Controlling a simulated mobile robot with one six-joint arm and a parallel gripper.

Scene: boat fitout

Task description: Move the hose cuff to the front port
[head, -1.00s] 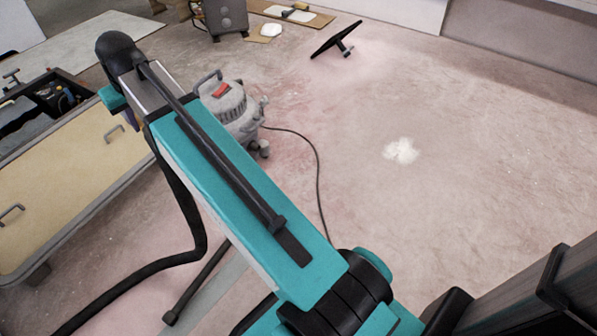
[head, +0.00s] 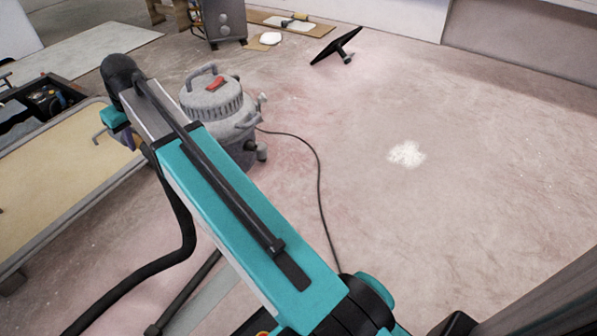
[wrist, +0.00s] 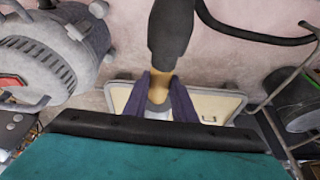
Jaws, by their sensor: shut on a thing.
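In the wrist view my gripper (wrist: 163,82) has its two purple fingers closed on the hose cuff (wrist: 170,35), a dark tapered piece with a tan section between the fingers. The cuff points away from the gripper, and a black hose (wrist: 262,39) runs off to the right. The grey vacuum (head: 208,112), with a red switch on top, stands on the floor just right of my arm. Metal fittings show on its right side, but I cannot tell which is the front port. The vacuum (wrist: 45,60) is also left of the cuff in the wrist view, apart from it.
A low cart (head: 50,150) with a tan panel and tool trays stands at left. A thin black cord (head: 318,190) lies on the floor from the vacuum. The right floor is mostly clear.

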